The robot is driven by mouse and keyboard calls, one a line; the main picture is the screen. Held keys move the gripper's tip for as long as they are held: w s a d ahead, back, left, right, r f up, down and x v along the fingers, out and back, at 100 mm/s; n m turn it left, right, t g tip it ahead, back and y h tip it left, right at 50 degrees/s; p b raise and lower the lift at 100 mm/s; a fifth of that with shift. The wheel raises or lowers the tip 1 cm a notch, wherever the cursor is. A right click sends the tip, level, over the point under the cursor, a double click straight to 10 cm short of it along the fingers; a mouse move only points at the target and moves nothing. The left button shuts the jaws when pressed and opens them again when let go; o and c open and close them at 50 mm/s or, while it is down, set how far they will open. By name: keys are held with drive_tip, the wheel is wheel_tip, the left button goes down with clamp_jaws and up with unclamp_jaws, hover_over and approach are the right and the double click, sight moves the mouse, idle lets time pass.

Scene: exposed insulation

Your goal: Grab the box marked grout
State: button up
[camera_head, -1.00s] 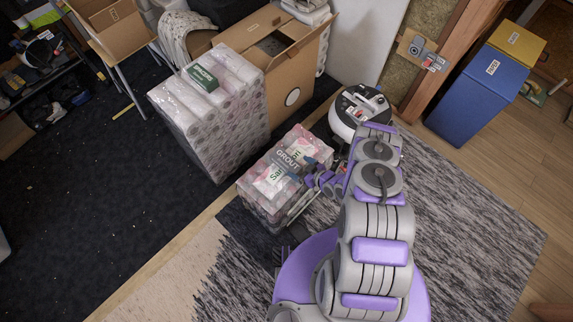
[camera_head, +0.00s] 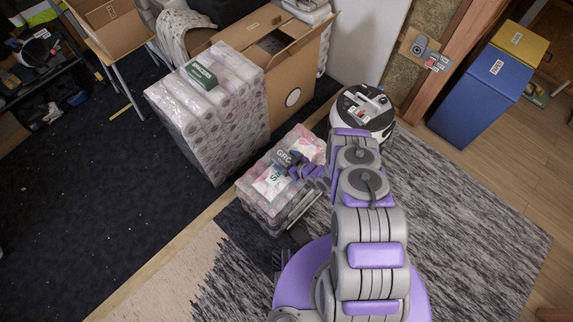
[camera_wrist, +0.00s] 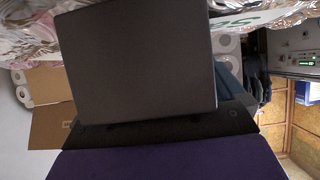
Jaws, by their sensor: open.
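In the wrist view a large dark grey flat shape fills the middle, in front of shiny plastic wrap. I cannot tell whether it is the box or part of my gripper.
A taller wrapped pack of rolls (camera_head: 215,125) with a green box (camera_head: 199,76) on top stands at the left. An open cardboard box (camera_head: 290,75) is behind. A round white and black device (camera_head: 361,108) stands behind my arm. The rug (camera_head: 455,220) at right is clear.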

drive_tip(key=shift+d, duration=0.15)
drive_tip(key=c, duration=1.4)
drive_tip(key=shift+r, duration=0.1)
